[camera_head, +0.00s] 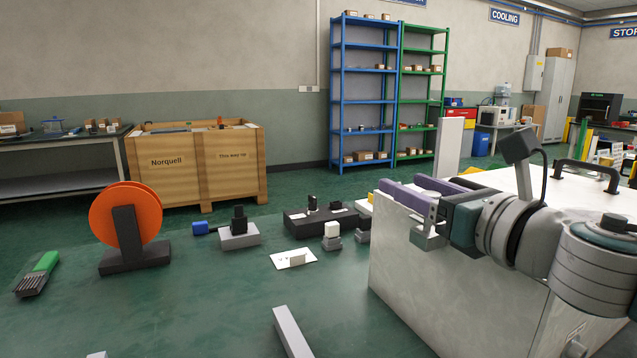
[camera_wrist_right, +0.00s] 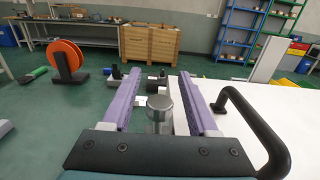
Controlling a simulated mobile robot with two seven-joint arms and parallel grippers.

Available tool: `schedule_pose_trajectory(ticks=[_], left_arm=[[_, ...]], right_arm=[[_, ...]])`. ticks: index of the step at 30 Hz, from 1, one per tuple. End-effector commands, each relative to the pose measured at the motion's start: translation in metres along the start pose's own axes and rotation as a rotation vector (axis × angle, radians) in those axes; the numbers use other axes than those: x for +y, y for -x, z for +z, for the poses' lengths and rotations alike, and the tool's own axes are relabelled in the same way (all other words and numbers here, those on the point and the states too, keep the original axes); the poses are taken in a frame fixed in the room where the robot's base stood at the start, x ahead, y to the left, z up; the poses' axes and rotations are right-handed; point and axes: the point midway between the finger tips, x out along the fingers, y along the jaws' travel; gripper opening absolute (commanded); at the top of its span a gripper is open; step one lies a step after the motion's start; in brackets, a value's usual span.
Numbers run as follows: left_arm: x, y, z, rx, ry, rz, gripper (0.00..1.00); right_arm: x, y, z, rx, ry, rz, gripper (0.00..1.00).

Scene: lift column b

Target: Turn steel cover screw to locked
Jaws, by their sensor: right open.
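The steel cover screw (camera_wrist_right: 160,112) shows in the right wrist view as a round, upright steel knob with a flat top. It stands between the two purple fingers of my right gripper (camera_wrist_right: 158,76), with a gap on both sides. In the head view my right gripper (camera_head: 418,185) is above the top of a large pale housing (camera_head: 440,262), and a pale round top (camera_head: 437,187), probably the screw, shows between the fingers. The gripper is open. No locked mark is readable. My left gripper is not in view.
A black handle (camera_wrist_right: 252,125) rises close to the gripper's right in the wrist view. Left of the housing on the green surface are an orange reel (camera_head: 126,213), a green brush (camera_head: 38,273) and small blocks. A wooden crate (camera_head: 195,163) stands behind.

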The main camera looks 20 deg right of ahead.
Motion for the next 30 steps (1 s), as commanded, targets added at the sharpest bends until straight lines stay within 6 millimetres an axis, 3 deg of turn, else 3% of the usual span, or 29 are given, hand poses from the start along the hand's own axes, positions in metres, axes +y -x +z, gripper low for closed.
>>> schedule_pose_trajectory(ticks=[4, 20, 30], left_arm=[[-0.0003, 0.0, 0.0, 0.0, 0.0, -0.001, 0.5], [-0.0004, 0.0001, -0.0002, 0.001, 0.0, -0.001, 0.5], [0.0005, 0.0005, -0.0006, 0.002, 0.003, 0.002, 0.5]], right_arm=[[0.0001, 0.0002, -0.0001, 0.0, 0.0, 0.0, 0.59], [0.0001, 0.0005, -0.0001, 0.0, 0.0, 0.0, 0.0], [0.0001, 0.0005, 0.0, 0.0, -0.001, -0.003, 0.0]])
